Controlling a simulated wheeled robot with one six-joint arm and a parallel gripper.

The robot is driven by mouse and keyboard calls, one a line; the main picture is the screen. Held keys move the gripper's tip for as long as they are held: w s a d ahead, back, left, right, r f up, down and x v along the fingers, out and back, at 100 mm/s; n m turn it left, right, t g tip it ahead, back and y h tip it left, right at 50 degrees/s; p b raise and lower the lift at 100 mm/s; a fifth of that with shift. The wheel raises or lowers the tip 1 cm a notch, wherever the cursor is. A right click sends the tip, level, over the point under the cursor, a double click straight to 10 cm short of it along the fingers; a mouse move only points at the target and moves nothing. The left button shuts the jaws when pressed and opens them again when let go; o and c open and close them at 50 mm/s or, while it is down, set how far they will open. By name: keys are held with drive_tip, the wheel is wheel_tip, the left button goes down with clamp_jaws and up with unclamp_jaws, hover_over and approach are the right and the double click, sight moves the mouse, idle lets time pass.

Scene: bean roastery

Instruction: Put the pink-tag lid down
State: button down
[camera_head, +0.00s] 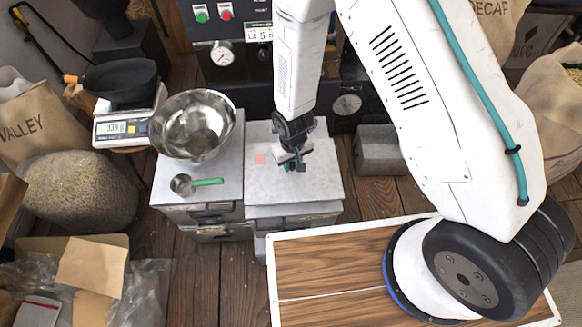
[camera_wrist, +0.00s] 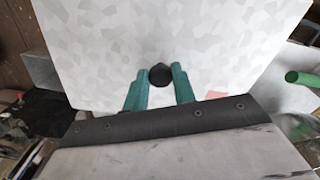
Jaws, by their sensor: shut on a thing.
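The pink-tag lid (camera_head: 312,186) is a flat, mottled grey square plate with a pink patch (camera_head: 260,159) near its left side. In the head view it lies level over the right-hand grey bin (camera_head: 292,221). I cannot tell whether it rests on the bin or hangs just above it. My gripper (camera_head: 291,164) is over the lid's middle, pointing down. In the wrist view the green fingers are shut on the lid's black knob (camera_wrist: 160,75). The pink patch shows beside the right finger (camera_wrist: 215,97). The inside of the bin is hidden.
A steel bowl (camera_head: 194,124) and a green-handled scoop (camera_head: 206,182) sit on the grey top just left of the lid. A scale (camera_head: 122,130) stands further left. A grey block (camera_head: 378,149) is at the right. A wooden board (camera_head: 325,262) with a white edge lies in front.

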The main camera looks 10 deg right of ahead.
sight(291, 165)
drive_tip(key=shift+w+a+f, duration=0.15)
drive_tip(key=shift+a+f, duration=0.05)
drive_tip(key=shift+f, duration=1.55)
drive_tip(key=c, duration=1.1)
unclamp_jaws()
drive_tip(key=shift+f, duration=0.1)
drive_tip(key=shift+c, duration=0.2)
